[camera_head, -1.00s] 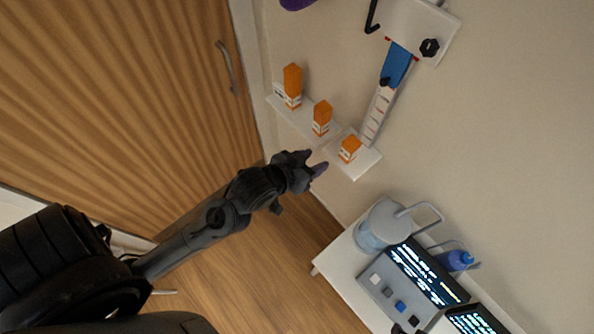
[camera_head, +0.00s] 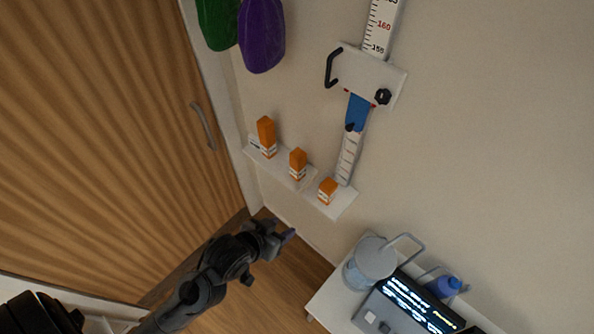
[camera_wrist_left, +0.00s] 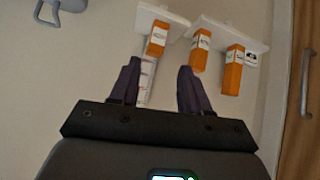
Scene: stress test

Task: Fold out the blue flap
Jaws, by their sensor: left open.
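The blue flap (camera_head: 357,110) hangs below a white wall-mounted plate (camera_head: 368,76) with a black handle and a black knob, in front of a ruler strip (camera_head: 349,157). A small dark knob sits at the flap's lower end. My left gripper (camera_head: 279,233) is open and empty, low and to the left of the flap, below the shelf with orange boxes. In the left wrist view its two dark fingers (camera_wrist_left: 155,85) are spread apart, with the ruler strip (camera_wrist_left: 146,80) showing between them. The flap is not visible in the wrist view. My right gripper is not in view.
Orange-and-white boxes (camera_head: 298,164) stand on a narrow wall shelf (camera_head: 335,207). A white table at lower right holds a grey-lidded jug (camera_head: 374,260), a screen device (camera_head: 408,300) and a blue bottle (camera_head: 444,286). Purple (camera_head: 262,35) and green (camera_head: 218,22) items hang at top. A wooden door (camera_head: 90,140) is left.

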